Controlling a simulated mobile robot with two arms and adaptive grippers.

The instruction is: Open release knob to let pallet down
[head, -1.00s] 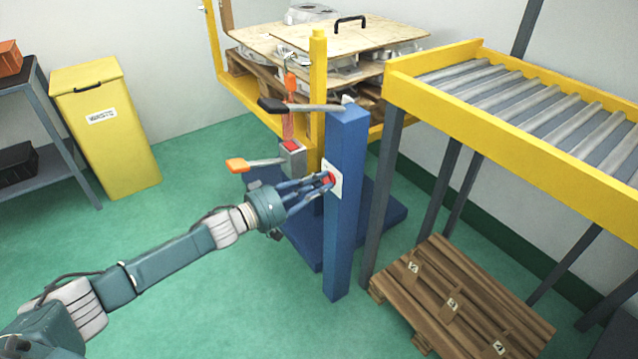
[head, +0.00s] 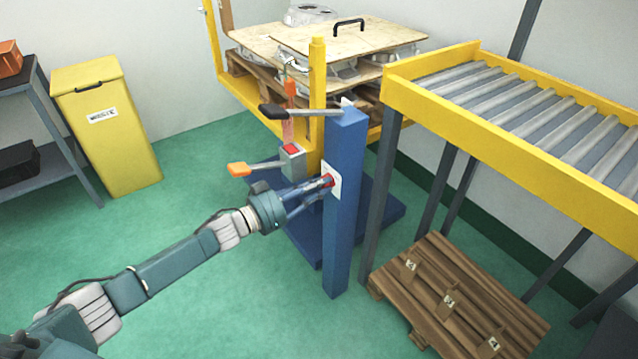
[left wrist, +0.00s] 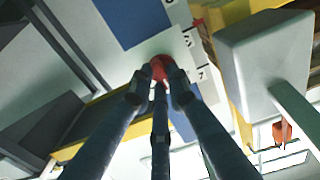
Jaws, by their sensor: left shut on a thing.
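The red release knob (left wrist: 157,68) sits on a white plate (head: 334,180) on the blue post (head: 344,235). My left gripper (head: 325,184) reaches the knob from the left, its fingers closed around it; they hide most of the knob in the head view. In the left wrist view the fingertips (left wrist: 158,88) meet at the red knob. The pallet (head: 262,88) is wooden and stands raised on the yellow lift frame (head: 240,84), loaded with castings (head: 345,70) and boards. My right gripper is not in view.
A lever with a black grip (head: 273,111) and one with an orange grip (head: 238,169) stick out near the post. A yellow roller conveyor (head: 500,110) stands right, a pallet (head: 450,300) on the floor below. A yellow bin (head: 105,140) stands left. Green floor is clear between.

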